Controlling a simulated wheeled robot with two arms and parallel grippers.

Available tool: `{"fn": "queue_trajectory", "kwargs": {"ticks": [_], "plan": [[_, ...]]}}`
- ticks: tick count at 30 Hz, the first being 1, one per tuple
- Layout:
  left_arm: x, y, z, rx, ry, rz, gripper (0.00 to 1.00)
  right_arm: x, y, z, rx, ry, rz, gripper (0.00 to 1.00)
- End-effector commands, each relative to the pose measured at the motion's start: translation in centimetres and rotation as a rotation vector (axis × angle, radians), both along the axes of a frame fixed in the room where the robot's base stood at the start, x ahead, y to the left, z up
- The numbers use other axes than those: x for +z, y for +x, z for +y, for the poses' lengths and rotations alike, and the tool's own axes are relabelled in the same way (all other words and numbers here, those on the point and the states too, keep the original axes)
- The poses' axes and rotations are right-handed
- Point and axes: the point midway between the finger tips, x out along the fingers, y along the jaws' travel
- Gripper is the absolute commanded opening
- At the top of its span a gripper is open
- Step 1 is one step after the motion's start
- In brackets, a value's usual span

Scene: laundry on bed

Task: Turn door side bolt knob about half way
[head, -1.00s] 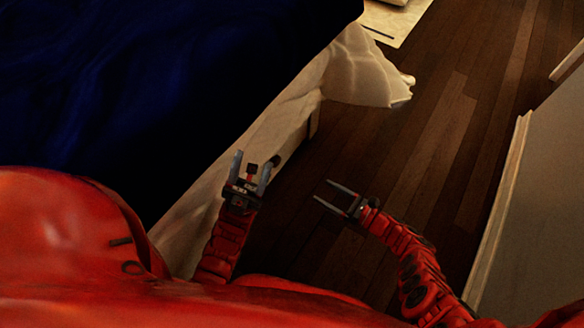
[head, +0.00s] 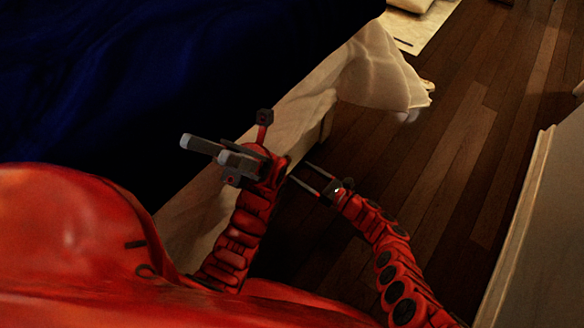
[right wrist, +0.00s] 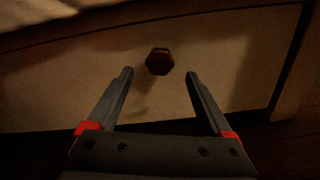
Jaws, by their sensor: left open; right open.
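A dark, faceted knob (right wrist: 159,61) sits on a pale wooden panel (right wrist: 60,85) in the right wrist view. My right gripper (right wrist: 160,73) is open and points at the panel, with the knob showing between and just beyond its fingertips. I cannot tell if they touch. In the head view my right gripper (head: 299,172) points toward the shadowed side of the bed, where the knob is hidden. My left gripper (head: 207,151) is open and empty, over the bed's edge. No door or side bolt is clearly recognisable.
Dark blue bedding (head: 120,90) fills the upper left, with a pale sheet (head: 380,70) hanging over the side. The wooden floor (head: 450,130) is clear to the right. A pale panel or wall edge (head: 515,235) stands at far right.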

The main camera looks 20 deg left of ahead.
Motion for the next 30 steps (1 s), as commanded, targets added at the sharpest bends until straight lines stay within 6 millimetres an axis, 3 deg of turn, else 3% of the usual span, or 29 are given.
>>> {"fn": "queue_trajectory", "kwargs": {"ticks": [6,15,29,30], "plan": [[1.8,-4.2,2.6,-0.100,-0.143,-0.252,0.50,-0.3,0.7,2.1,0.000,0.000,-0.001,0.84],[1.8,-8.4,6.0,-0.229,-0.294,-0.510,0.50,-0.2,1.4,4.0,0.001,0.001,0.001,0.84],[1.5,-9.4,6.9,-0.266,-0.331,-0.575,0.50,0.0,1.6,4.5,-0.001,0.000,0.000,0.84],[1.5,-9.4,6.9,-0.265,-0.332,-0.575,0.50,0.0,1.6,4.5,-0.001,0.000,0.000,0.77]]}}
